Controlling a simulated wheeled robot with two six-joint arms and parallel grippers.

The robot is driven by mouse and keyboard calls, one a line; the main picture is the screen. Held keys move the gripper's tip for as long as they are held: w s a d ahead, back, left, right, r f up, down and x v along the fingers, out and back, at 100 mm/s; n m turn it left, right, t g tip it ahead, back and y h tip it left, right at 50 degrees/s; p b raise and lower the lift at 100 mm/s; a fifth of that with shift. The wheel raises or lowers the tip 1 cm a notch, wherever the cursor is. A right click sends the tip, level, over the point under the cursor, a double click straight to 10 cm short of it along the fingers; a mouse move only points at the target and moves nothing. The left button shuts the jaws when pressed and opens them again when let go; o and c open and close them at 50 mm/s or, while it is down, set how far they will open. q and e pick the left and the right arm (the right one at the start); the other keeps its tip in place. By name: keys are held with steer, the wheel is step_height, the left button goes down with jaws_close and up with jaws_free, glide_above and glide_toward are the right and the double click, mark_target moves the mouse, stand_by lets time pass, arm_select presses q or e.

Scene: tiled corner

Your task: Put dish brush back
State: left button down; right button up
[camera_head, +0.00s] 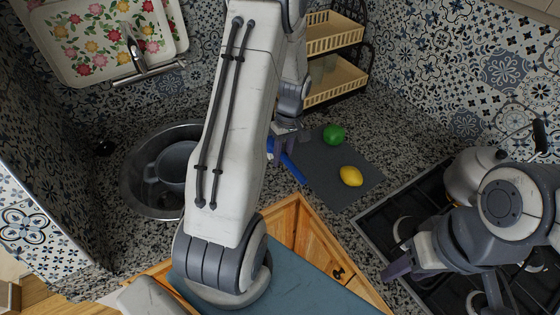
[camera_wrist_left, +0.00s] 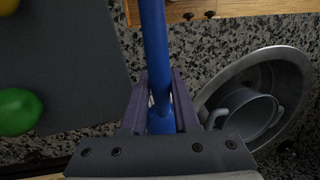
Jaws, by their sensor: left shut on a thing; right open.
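The blue dish brush (camera_head: 291,168) is at the middle of the head view, mostly hidden behind my left arm. In the left wrist view its blue handle (camera_wrist_left: 154,40) runs up between the fingers. My left gripper (camera_wrist_left: 160,95) is shut on the handle, near the left edge of the dark mat and to the right of the sink; it also shows in the head view (camera_head: 283,143). The brush head is not visible. My right gripper (camera_head: 400,272) is open and empty, over the stove's left side.
A round sink (camera_head: 130,185) holds a grey pot (camera_head: 176,160). A dark mat (camera_head: 325,190) bears a green lime (camera_head: 334,134) and a yellow lemon (camera_head: 351,176). A two-tier rack (camera_head: 335,82) stands at the back. A kettle (camera_head: 463,178) stands on the stove (camera_head: 375,222).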

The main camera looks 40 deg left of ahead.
arm_select(q)
steer(key=shift+a+f, duration=0.15)
steer(key=shift+a, duration=0.15)
step_height(320, 180, down, 3)
steer(key=shift+f+p, duration=0.1)
steer(key=shift+p, duration=0.5)
steer(key=shift+f, duration=0.45)
steer(key=shift+f, duration=0.1)
steer(key=c, duration=0.7)
jaws_free()
steer(key=shift+o, duration=0.2)
